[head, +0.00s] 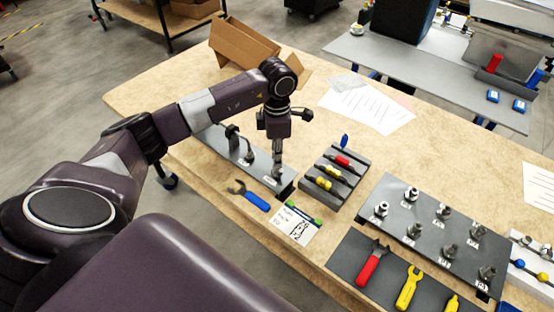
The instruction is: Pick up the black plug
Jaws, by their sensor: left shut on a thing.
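My left gripper (277,158) points down over the right end of a long grey rack (262,178). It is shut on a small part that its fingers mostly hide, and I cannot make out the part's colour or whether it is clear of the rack. A black, hooked-looking piece (232,131) stands upright near the rack's left end. A slim metallic piece (248,155) stands between it and my gripper. I cannot tell for sure which piece is the black plug. My right gripper is not in view.
A blue-handled wrench (257,201) and a printed card (295,224) lie in front of the rack. To the right are a screwdriver holder (333,196), a grey plate of metal fittings (412,230) and a tool mat (345,251). A cardboard box (238,46) and papers (372,107) lie behind.

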